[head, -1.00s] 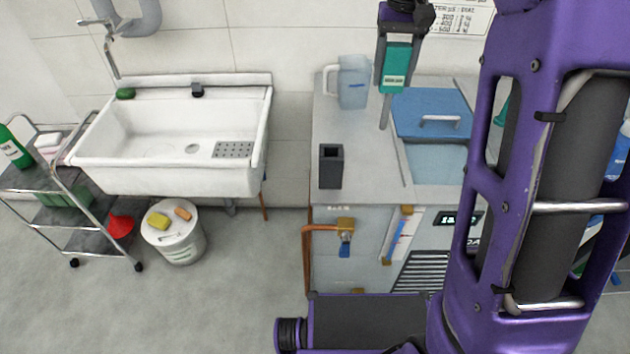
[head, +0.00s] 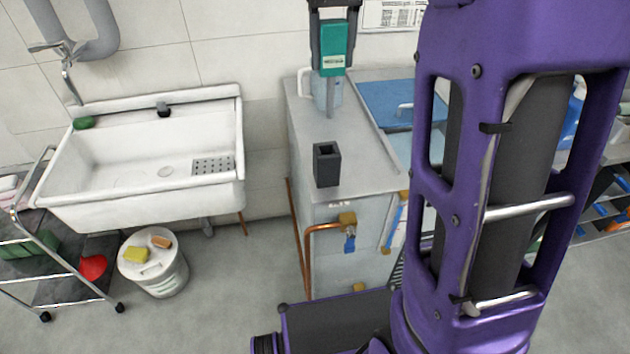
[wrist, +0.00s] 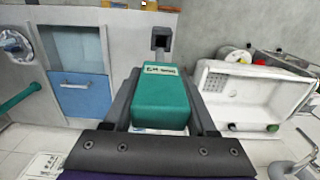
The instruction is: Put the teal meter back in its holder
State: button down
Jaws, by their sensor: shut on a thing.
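The teal meter (head: 334,48) is upright in my gripper (head: 333,72), with its grey probe pointing down. My gripper is shut on the meter's sides, and the meter also shows between the fingers in the wrist view (wrist: 160,100). The holder (head: 327,165) is a dark grey, open-topped square box standing on the front part of the grey counter. In the head view the meter is above and behind the holder, apart from it. The holder also shows beyond the meter in the wrist view (wrist: 161,38), with its opening visible.
A clear jug (head: 322,92) stands on the counter behind the probe. A blue lid with a handle (head: 385,102) covers part of the bath at right. A white sink (head: 140,150) is to the left. The counter around the holder is clear.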

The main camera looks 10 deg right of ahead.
aim_at(330, 75)
jog(key=shift+a, duration=0.1)
jog(key=shift+s+f, duration=0.1)
jog(key=shift+f, duration=0.15)
notch_tip(330, 75, down, 17)
jog(key=b, duration=0.3)
jog(key=shift+f, duration=0.25)
jog(key=shift+c, duration=1)
grip_release()
notch_tip(330, 75, up, 12)
jog(key=shift+r+p, duration=0.1)
jog(key=shift+p, duration=0.8)
